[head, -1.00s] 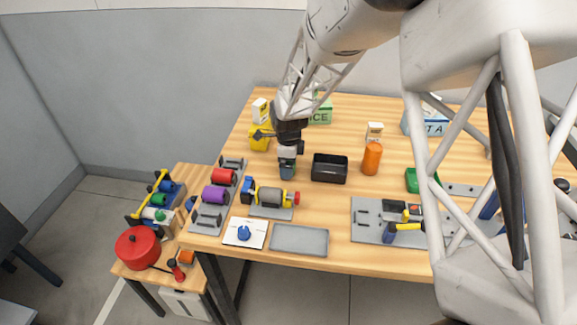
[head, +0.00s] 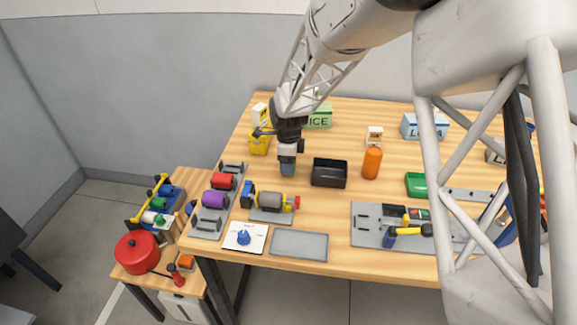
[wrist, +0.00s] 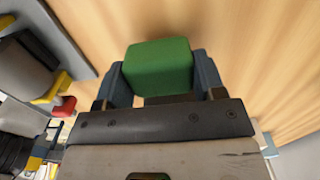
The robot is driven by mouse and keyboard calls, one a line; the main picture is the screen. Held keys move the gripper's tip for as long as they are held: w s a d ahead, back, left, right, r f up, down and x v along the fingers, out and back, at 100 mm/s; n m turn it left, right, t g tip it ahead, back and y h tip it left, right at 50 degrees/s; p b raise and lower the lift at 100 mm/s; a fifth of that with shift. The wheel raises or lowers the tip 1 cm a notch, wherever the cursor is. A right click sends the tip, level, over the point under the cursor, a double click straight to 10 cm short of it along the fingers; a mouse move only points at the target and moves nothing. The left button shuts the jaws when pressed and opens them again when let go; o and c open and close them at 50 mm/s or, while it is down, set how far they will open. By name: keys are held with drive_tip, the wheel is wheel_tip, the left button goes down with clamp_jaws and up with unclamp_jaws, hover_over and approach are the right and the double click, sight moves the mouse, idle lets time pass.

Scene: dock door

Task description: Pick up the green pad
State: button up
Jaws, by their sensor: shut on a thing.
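The green pad (wrist: 158,66) is a small block with rounded edges, seen in the wrist view between the two fingers of my gripper (wrist: 160,80). The fingers are shut on its left and right sides. In the head view my gripper (head: 287,168) points down over the table, left of the black bin, and the pad cannot be made out there. Whether the pad is clear of the wooden table (head: 330,215) or touching it, I cannot tell.
A black bin (head: 329,173) and an orange bottle (head: 371,162) stand right of my gripper. A motor-like assembly (head: 270,200) is just in front, with a rack of coloured rollers (head: 215,200) to the left. A grey tray (head: 299,245) lies at the front edge.

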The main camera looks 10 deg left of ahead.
wheel_tip(320, 180, up, 8)
drive_tip(key=shift+f, duration=0.2)
idle(0.5)
